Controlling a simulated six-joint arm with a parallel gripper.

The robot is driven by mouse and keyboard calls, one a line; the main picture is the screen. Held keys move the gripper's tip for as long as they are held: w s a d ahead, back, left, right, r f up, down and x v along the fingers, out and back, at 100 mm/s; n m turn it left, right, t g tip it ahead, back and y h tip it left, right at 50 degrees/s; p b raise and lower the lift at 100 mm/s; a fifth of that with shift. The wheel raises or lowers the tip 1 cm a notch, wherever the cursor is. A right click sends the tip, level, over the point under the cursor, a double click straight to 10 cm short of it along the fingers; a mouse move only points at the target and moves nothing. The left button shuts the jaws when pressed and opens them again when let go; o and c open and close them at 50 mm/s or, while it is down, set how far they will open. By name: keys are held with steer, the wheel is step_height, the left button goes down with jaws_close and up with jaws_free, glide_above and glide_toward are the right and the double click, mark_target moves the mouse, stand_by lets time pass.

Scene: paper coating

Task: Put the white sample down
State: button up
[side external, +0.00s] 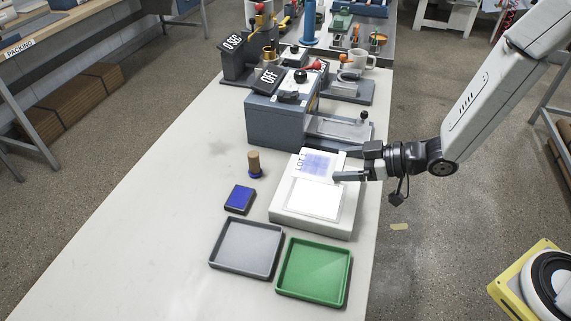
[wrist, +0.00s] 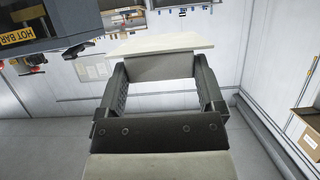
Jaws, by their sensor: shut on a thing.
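The white sample (side external: 318,164) is a flat pale sheet with a blue printed patch and dark lettering, at the back of a white platform (side external: 279,214). In the wrist view, a pale flat piece (wrist: 160,45) with a thicker block part below it sits between my fingertips. My gripper (side external: 341,166) reaches in from the right and is shut on the sample's right side; it also shows in the wrist view (wrist: 160,67). A bright white square (side external: 314,199) lies on the platform in front of the sample. I cannot tell whether the sample touches the platform.
A grey tray (side external: 246,272) and a green tray (side external: 314,299) stand at the front. A blue ink pad (side external: 240,199) and a wooden-handled stamp (side external: 254,165) are left of the platform. A grey machine marked OFF (side external: 275,118) stands behind. The table's left side is clear.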

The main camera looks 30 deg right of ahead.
steer(key=w+d+r+m+t+h, duration=0.2)
steer(key=d+m+h, duration=0.2)
steer(key=d, duration=0.2)
steer(key=w+d+r+m+t+h, duration=0.1)
steer(key=w+d+m+t+h, duration=0.1)
steer(key=d+m+h, duration=0.3)
steer(key=shift+d+r+h, duration=0.3)
steer(key=shift+d+r, duration=0.05)
steer(key=shift+d, duration=0.95)
steer(key=shift+a, duration=0.1)
steer(key=s+a+f+n+g+y, duration=0.2)
steer(key=a+n+y, duration=0.2)
steer(key=a, duration=0.2)
steer(key=s+a+f+n+g+y, duration=0.1)
steer(key=s+a+n+g+y, duration=0.1)
steer(key=a+n+y, duration=0.3)
steer(key=shift+a+f+y, duration=0.3)
steer(key=shift+a+f, duration=0.05)
steer(key=shift+a, duration=0.9)
steer(key=shift+f, duration=0.1)
